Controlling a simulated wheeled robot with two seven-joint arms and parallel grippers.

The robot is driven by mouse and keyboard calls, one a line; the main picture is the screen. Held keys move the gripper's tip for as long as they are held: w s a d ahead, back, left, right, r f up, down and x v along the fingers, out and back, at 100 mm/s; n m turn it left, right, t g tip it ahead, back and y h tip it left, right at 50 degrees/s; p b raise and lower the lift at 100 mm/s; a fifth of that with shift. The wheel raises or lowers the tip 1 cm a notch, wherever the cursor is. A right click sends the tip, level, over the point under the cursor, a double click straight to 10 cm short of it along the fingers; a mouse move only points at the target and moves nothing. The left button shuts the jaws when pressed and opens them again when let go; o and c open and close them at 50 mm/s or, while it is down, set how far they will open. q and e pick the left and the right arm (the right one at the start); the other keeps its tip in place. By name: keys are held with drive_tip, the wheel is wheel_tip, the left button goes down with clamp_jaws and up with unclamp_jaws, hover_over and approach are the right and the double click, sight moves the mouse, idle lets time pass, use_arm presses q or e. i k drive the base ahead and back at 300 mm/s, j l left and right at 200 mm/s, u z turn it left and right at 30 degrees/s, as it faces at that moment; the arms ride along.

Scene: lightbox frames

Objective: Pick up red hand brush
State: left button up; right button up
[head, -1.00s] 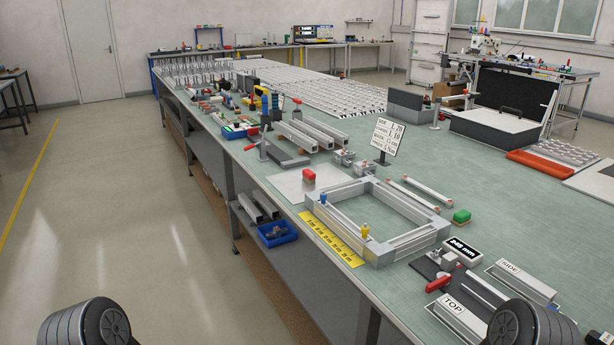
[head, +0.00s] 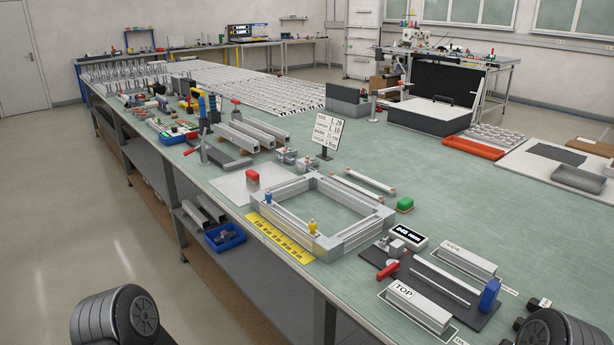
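A small red block-shaped thing (head: 252,177) sits on a pale flat plate (head: 226,188) on the long green workbench, left of the aluminium frame. It is the likeliest red hand brush, but its bristles are too small to make out. A similar green block with a pale underside (head: 405,204) lies right of the frame. Only dark rounded parts of my two arms show at the bottom left and bottom right corners. Neither gripper is in view, and nothing of mine touches the red block.
An aluminium frame (head: 338,242) and yellow ruler (head: 280,238) lie beside the plate. A sign (head: 326,126) stands behind. A red-handled fixture (head: 388,270) and profiles marked TOP (head: 418,304) and SIDE (head: 468,261) are nearer. A blue bin (head: 225,238) sits on the lower shelf.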

sight(252, 178)
drive_tip(key=i+j+z, duration=0.15)
drive_tip(key=j+z, duration=0.65)
drive_tip(key=i+j+z, duration=0.1)
drive_tip(key=j+z, duration=0.4)
drive_tip(key=j, duration=0.55)
drive_tip(key=k+j, duration=0.1)
drive_tip(key=j, duration=0.5)
drive_tip(key=j+z, duration=0.15)
drive_tip(key=j, duration=0.5)
drive_tip(key=k+j+z, duration=0.1)
drive_tip(key=j, duration=0.5)
